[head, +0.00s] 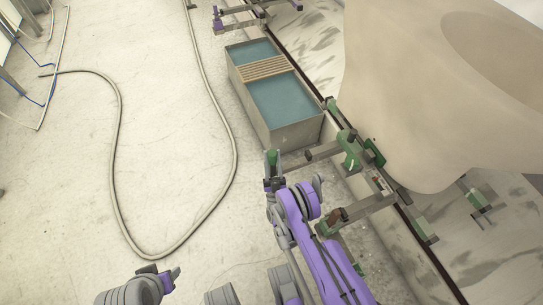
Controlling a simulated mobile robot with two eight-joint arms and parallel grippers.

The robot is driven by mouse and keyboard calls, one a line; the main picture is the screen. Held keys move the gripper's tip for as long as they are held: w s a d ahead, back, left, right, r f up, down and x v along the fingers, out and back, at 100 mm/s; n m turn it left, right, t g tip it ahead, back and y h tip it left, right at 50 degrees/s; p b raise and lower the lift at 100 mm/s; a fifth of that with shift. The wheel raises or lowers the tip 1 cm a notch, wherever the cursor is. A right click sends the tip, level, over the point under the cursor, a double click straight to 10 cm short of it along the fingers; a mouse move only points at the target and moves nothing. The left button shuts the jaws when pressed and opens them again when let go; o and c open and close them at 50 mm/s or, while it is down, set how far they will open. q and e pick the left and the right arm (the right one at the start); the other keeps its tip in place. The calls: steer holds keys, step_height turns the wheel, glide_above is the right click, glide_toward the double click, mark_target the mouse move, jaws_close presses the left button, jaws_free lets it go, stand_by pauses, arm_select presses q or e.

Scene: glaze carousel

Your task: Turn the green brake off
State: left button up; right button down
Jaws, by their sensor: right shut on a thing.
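My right gripper (273,181) is near the middle of the view, at the end of my purple and grey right arm. It is shut on a green part (271,160), which I take to be the handle of the green brake. The fingers hide part of it, so its exact setting cannot be read. A green metal frame (350,147) stands to the right of this gripper, with grey bars reaching toward it. My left gripper (169,277) is at the bottom left, apart from everything; its jaw gap cannot be made out.
A grey trough (289,138) with blue-green liquid and a wooden slatted board (265,68) stands beyond the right gripper. A large beige vessel (430,90) fills the upper right. A dark rail (425,250) runs along the frame. A hose (116,150) loops over open floor at left.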

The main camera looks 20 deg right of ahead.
steer(key=shift+c, duration=2.3)
jaws_free()
step_height(320, 180, up, 10)
steer(key=p, duration=0.2)
steer(key=shift+p, duration=0.4)
steer(key=shift+s, duration=0.2)
